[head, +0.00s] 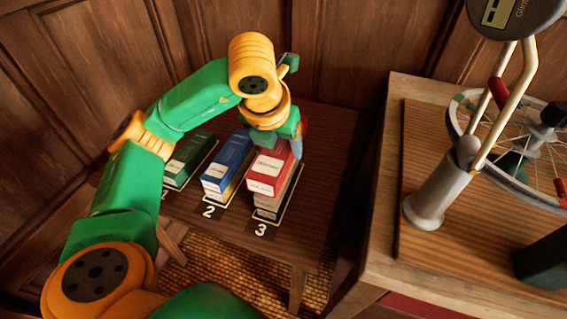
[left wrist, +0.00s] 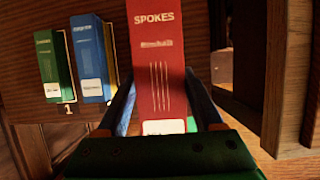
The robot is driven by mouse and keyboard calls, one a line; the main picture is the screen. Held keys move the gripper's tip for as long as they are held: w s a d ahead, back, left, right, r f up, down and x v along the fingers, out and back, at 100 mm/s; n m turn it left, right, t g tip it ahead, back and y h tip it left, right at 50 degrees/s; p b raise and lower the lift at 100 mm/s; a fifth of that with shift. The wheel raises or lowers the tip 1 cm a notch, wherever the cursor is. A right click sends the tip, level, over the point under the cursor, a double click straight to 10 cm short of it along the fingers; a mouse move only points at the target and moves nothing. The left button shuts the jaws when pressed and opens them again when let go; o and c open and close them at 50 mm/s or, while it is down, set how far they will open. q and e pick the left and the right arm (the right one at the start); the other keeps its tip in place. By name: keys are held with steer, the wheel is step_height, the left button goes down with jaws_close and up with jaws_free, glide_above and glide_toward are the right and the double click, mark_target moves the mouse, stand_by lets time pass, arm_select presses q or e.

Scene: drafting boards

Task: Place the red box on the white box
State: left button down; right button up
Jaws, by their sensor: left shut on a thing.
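The red box (head: 268,172) is at place 3 on the low wooden table. In the left wrist view the red box (left wrist: 157,62) stands between my fingers, with the word SPOKES on its face. My left gripper (head: 280,142) is shut on the red box from above. A pale, whitish-beige box (head: 270,201) shows directly under the red box at place 3, mostly covered by it. I cannot tell whether the two boxes touch. My right gripper is in neither view.
A blue box (head: 228,160) sits over something yellowish at place 2, close left of the red box. A green box (head: 189,158) is at place 1. A bench (head: 388,215) with a metal stand (head: 438,190) and spoked wheel (head: 490,145) stands to the right. Wood panelling is behind.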

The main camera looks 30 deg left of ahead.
arm_select(q)
steer(key=w+a+f, duration=0.1)
steer(key=f, duration=0.1)
steer(key=w+a+f, duration=0.1)
steer(key=f, duration=0.1)
steer(key=w+a+f, duration=0.1)
steer(key=w+f, duration=0.1)
steer(key=shift+p, duration=0.35)
step_height(320, 180, down, 3)
steer(key=shift+r+p, duration=0.15)
steer(key=shift+p, duration=0.15)
steer(key=shift+f, duration=0.3)
steer(key=shift+c, duration=0.2)
jaws_free()
